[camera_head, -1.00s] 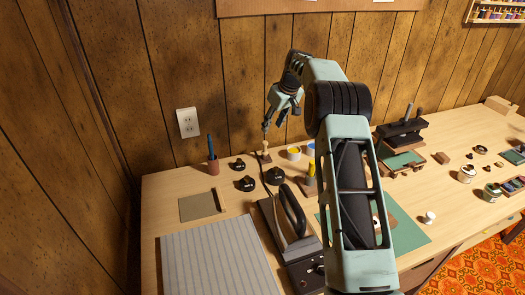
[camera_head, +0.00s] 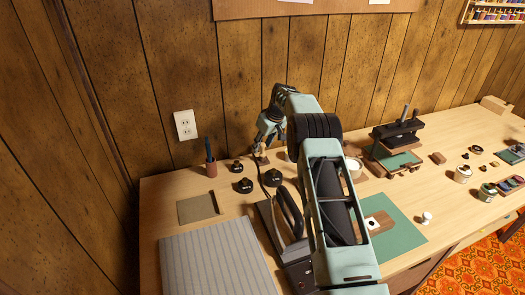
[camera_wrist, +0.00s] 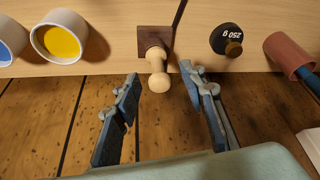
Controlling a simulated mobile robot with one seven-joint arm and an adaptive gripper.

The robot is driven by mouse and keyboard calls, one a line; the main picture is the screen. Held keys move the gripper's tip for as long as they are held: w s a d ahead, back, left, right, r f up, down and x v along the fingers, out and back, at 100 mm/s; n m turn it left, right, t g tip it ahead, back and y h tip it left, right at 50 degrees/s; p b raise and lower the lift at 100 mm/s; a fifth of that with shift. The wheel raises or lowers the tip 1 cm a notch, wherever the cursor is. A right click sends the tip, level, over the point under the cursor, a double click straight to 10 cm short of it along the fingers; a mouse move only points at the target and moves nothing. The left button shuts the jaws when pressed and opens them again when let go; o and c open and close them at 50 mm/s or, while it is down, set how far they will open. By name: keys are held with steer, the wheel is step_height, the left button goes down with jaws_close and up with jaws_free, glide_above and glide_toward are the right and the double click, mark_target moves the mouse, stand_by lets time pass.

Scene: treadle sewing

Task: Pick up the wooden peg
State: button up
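The wooden peg (camera_wrist: 155,60) is pale, with a rounded head, and stands on a small dark square base (camera_wrist: 148,38) in the wrist view. My gripper (camera_wrist: 160,76) is open and empty, with one finger on each side of the peg's head; neither finger visibly touches it. How far the peg reaches between the fingers is hard to tell. In the head view my gripper (camera_head: 260,146) is low at the back of the table, and it largely hides the peg there.
A black 250 g weight (camera_wrist: 228,38) and a reddish-brown cup (camera_wrist: 290,52) stand right of the peg in the wrist view. A yellow pot (camera_wrist: 60,38) and a blue pot (camera_wrist: 8,42) stand left. The panelled wall (camera_head: 150,90) is close behind. An iron (camera_head: 290,215) stands nearer.

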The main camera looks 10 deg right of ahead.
steer(key=shift+f, duration=0.1)
steer(key=c, duration=0.9)
